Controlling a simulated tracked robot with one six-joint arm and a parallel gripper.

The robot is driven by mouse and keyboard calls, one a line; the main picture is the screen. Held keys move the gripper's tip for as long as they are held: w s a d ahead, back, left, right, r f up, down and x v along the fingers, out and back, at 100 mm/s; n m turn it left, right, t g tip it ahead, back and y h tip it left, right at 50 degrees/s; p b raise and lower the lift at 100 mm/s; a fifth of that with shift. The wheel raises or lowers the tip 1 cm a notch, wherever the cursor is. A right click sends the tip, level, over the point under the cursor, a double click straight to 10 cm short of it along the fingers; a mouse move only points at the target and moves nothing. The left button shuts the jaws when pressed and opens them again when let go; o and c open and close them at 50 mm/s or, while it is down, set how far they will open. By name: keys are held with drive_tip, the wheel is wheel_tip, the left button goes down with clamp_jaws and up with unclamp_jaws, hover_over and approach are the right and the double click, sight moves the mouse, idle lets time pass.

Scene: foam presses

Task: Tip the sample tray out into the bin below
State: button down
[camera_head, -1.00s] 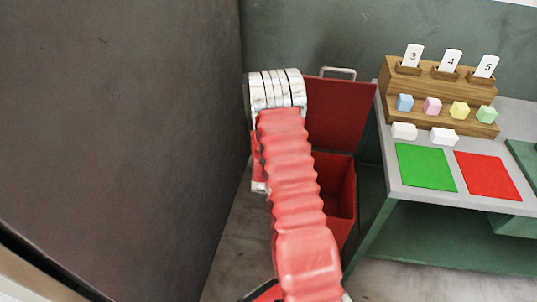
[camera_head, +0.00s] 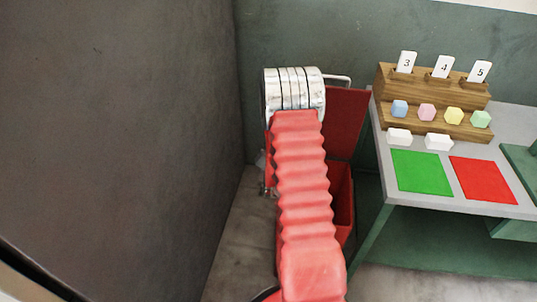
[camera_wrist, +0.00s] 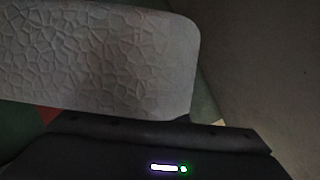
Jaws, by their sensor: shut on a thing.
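The red bin (camera_head: 343,198) stands on the floor beyond my arm, its lid (camera_head: 346,122) raised. My red sleeved arm with its silver wrist covers much of the bin in the head view. My gripper (camera_wrist: 160,138) shows as a dark body along the bottom of the wrist view; its fingertips are not clear. It is shut on a pale, crackle-textured piece that fills the upper left, which I take for the sample tray (camera_wrist: 95,60). The tray's contents and exact tilt cannot be told. In the head view the gripper and tray are mostly hidden behind the wrist.
A dark wall (camera_head: 120,130) stands close on the left. On the right is a grey-topped bench (camera_head: 395,192) with a wooden rack (camera_head: 432,92), coloured blocks, numbered cards, and green and red mats. Some bare floor shows left of the arm.

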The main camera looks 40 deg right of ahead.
drive_tip(key=shift+s+d+r+m+t, duration=0.3)
drive_tip(key=shift+r+m, duration=0.1)
drive_tip(key=shift+r, duration=0.2)
drive_tip(key=shift+s+d+r+m+t+y, duration=0.3)
drive_tip(key=shift+s+d+r+m+t, duration=0.1)
drive_tip(key=shift+s+d+r+m, duration=0.55)
drive_tip(key=s+d+m+t+h, duration=0.1)
drive_tip(key=s+d+m+t, duration=0.3)
drive_tip(key=s+d+m, duration=0.8)
drive_tip(key=shift+s+f+h, duration=0.2)
drive_tip(key=shift+s+h, duration=0.2)
drive_tip(key=shift+s, duration=0.55)
idle(1.2)
drive_tip(key=shift+a, duration=0.1)
idle(0.7)
drive_tip(key=shift+w+a+r+n, duration=0.25)
drive_tip(key=shift+w+a+n, duration=0.2)
drive_tip(key=shift+n, duration=0.1)
drive_tip(key=shift+w+a+r+n, duration=0.25)
drive_tip(key=shift+w+a+n, duration=0.2)
drive_tip(key=shift+n, duration=0.05)
